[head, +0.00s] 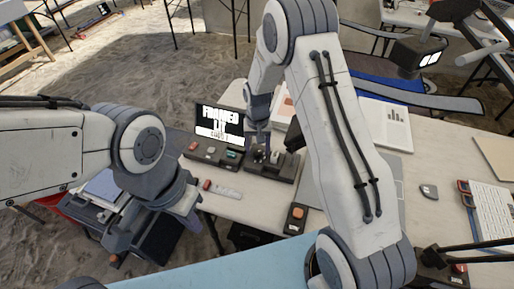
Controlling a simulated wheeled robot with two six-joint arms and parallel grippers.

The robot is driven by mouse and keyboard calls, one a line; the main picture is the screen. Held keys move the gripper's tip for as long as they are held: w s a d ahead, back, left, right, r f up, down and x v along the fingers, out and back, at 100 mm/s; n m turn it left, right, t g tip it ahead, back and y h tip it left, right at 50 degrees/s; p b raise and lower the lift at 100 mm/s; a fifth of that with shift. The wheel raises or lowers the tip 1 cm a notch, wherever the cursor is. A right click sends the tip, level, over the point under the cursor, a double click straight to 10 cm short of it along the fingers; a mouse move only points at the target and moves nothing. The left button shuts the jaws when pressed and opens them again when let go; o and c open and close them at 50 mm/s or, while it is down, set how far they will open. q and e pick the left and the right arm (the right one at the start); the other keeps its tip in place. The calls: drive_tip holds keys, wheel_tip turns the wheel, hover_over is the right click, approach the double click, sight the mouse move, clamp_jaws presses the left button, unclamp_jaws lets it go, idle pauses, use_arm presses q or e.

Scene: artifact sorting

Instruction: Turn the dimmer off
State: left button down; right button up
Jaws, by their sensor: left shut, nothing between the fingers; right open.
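A dark control box with knobs (282,167) stands on the table near the picture's centre. A second dark box with small red and pale buttons (208,150) is left of it, below a black screen with white lettering (219,118). I cannot tell which control is the dimmer. My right gripper (259,148) points down at the knob box, its fingers close to the knobs; I cannot tell whether they touch. It is open. My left gripper (117,238) is shut and empty at the lower left, off the table's left edge and away from these boxes.
A small dark box with an orange button (297,213) and a white strip with a red end (222,190) lie nearer the front edge. My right arm hides part of the table.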

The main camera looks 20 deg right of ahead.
clamp_jaws()
drive_tip(key=shift+n, duration=0.3)
drive_tip(key=n, duration=0.4)
drive_tip(key=shift+p, duration=0.35)
drive_tip(key=shift+w+n, duration=0.1)
drive_tip(key=shift+n, duration=2)
drive_tip(key=shift+r, duration=0.1)
unclamp_jaws()
